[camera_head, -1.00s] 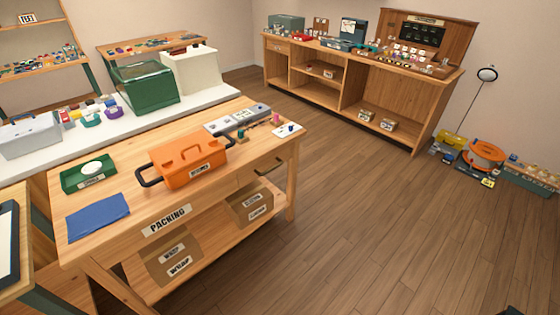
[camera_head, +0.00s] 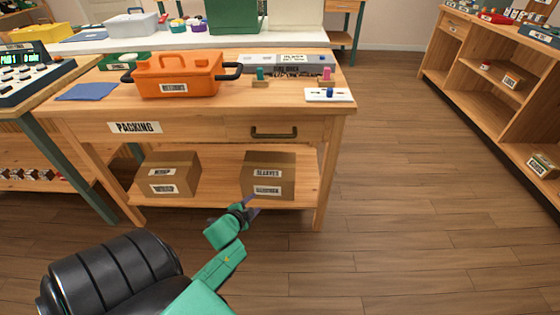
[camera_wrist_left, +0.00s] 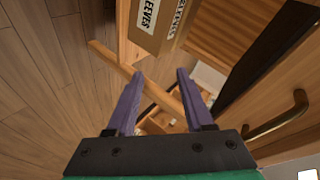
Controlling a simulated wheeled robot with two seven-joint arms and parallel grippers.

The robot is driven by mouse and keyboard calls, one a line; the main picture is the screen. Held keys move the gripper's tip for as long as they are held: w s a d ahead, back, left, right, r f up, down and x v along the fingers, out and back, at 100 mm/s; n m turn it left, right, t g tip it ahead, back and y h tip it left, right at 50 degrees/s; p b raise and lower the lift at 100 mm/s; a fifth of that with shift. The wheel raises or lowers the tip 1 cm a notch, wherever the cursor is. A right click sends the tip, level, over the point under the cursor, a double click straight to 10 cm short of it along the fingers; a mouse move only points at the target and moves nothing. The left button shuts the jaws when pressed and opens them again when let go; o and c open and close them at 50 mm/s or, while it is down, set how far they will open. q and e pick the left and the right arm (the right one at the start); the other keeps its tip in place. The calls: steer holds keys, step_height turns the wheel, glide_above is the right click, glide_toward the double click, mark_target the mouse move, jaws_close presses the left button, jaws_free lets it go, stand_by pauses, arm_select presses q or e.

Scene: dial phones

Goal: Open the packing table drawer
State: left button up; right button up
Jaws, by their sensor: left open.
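The packing table (camera_head: 200,122) stands ahead of me, with a PACKING label (camera_head: 135,127) on its front. Its drawer (camera_head: 230,134) is closed and has a dark bar handle (camera_head: 274,133). My left gripper (camera_head: 246,207) is below and in front of the drawer, near the lower shelf, and does not touch the handle. In the left wrist view its purple fingers (camera_wrist_left: 157,78) are apart with nothing held between them. The handle (camera_wrist_left: 280,120) shows there to the right of the fingers. My right gripper is not in view.
Cardboard boxes (camera_head: 168,175) and (camera_head: 268,174) stand on the lower shelf (camera_head: 220,190). An orange toolbox (camera_head: 178,78) and a blue cloth (camera_head: 88,92) lie on the tabletop. A console table (camera_head: 40,85) adjoins at left. The floor to the right (camera_head: 390,190) is clear.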

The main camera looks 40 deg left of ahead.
mark_target(273, 135)
arm_select(q)
step_height(273, 135, up, 16)
steer(key=w+m+t+y+b, duration=0.15)
steer(key=m+t+b, duration=0.6)
steer(key=b, duration=0.85)
steer(key=shift+t, duration=0.45)
steer(key=x, duration=0.4)
steer(key=b+x, duration=0.1)
steer(key=x, duration=0.4)
steer(key=b+x, duration=0.1)
steer(key=x, duration=0.4)
steer(key=shift+w+d, duration=0.2)
steer(key=shift+d, duration=0.15)
steer(key=shift+w, duration=0.3)
jaws_close()
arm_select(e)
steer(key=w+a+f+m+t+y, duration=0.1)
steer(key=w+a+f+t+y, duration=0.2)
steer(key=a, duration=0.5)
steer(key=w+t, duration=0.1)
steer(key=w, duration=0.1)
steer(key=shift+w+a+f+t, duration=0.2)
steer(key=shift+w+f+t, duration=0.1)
